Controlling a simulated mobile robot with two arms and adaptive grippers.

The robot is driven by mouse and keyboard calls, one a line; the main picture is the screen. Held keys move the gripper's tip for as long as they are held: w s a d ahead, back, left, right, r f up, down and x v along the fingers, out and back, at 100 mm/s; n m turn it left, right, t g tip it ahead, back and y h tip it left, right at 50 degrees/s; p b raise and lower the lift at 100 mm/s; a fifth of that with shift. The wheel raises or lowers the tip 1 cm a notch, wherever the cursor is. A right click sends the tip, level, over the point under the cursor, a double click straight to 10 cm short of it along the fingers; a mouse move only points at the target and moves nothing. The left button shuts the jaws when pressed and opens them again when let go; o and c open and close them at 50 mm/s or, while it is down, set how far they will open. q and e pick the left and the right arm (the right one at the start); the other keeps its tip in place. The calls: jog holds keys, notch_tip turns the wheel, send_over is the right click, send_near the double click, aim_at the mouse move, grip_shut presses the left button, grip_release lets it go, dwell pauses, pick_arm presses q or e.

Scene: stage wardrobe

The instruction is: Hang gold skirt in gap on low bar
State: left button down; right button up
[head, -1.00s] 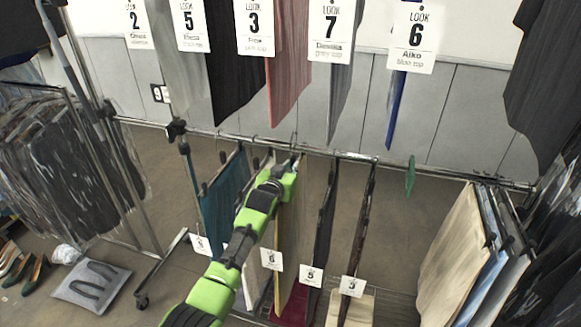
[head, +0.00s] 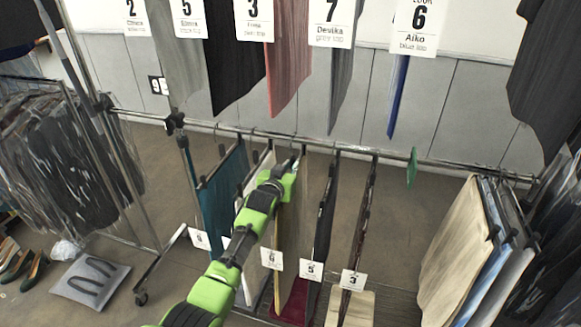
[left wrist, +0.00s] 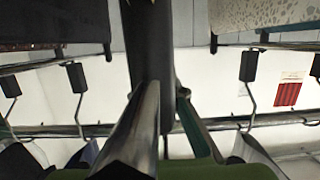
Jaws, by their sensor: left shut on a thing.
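The gold skirt (head: 292,235) hangs edge-on below my left gripper, among the clothes on the low bar, with a tag marked 6 (head: 272,258) near it. My left gripper (head: 288,168) is at the low bar (head: 400,160), shut on the skirt's hanger. In the left wrist view, the bar (left wrist: 290,119) runs across behind the fingers, with hanger hooks on both sides. The gripper hides the hanger top, so I cannot tell whether its hook rests on the bar. My right gripper is not in view.
A teal garment (head: 222,205) and a white one hang left of the gripper, dark ones (head: 325,215) close right. A wide bar stretch holds only a green marker (head: 411,167). Beige clothes (head: 455,245) hang at right. Tops with look cards hang above.

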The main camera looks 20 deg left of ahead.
pick_arm(q)
jog(key=c, duration=2)
grip_release()
jog(key=shift+r, duration=0.1)
